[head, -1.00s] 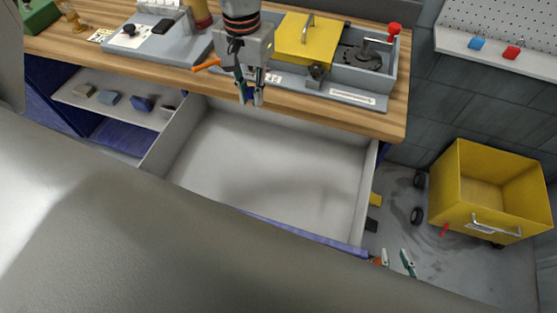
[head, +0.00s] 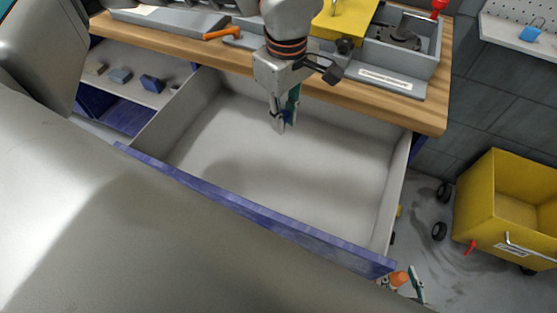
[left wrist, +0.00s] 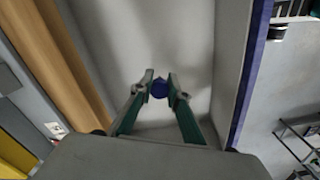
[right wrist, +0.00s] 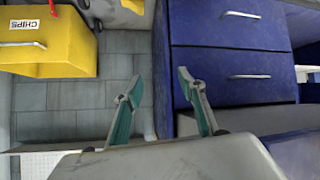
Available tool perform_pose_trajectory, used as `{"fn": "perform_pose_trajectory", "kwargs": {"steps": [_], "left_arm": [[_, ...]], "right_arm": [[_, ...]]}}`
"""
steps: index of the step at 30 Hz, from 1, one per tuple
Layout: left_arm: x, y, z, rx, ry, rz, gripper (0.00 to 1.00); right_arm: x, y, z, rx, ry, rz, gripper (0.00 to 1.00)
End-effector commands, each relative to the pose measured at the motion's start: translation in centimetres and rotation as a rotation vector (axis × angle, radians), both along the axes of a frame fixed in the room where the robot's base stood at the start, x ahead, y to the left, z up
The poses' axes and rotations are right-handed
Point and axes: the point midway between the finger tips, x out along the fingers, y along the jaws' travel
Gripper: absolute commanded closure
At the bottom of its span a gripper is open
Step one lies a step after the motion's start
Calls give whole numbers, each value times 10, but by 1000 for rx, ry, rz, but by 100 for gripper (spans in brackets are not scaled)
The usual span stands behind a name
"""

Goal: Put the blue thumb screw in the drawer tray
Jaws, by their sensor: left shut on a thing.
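The open drawer tray (head: 300,187) is light grey inside with a blue front, and it looks empty. My left gripper (head: 285,128) hangs over the back part of the drawer, fingers pointing down. It is shut on the blue thumb screw (left wrist: 159,89), which shows between the fingertips in the left wrist view. The screw appears above the drawer floor; its exact height is hard to tell. In the head view the fingers mostly hide it. My right gripper (head: 405,285) is low, outside the drawer's front right corner. The right wrist view shows its fingers (right wrist: 165,95) open and empty.
The wooden bench top (head: 425,112) with a grey fixture and yellow cover (head: 342,20) lies behind the drawer. A shelf with small blocks (head: 152,84) is at the left. A yellow chip bin (head: 490,195) stands on the floor at the right.

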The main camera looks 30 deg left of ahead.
Motion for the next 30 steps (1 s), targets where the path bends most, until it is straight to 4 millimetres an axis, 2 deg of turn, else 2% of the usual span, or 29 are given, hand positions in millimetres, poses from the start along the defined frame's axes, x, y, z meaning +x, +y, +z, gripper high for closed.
{"fn": "perform_pose_trajectory", "kwargs": {"steps": [3,6,8,21,25,30], "left_arm": [[-2,-3,8,-2,3,89,100],[-3,-3,2,-1,7,119,100],[-4,-3,-9,0,9,122,100],[-4,-3,-115,0,11,120,100],[-3,-3,-136,-1,7,119,100],[-2,-3,-146,-1,5,119,100]], "right_arm": [[3,-3,0,-4,-7,-2,60],[5,-5,-1,-8,-10,-4,60],[6,-6,-2,-10,-9,-4,60],[3,-8,-15,-21,-1,-2,60],[3,-8,-15,-24,-4,-1,60],[5,-8,-12,-24,-10,-1,60]]}}
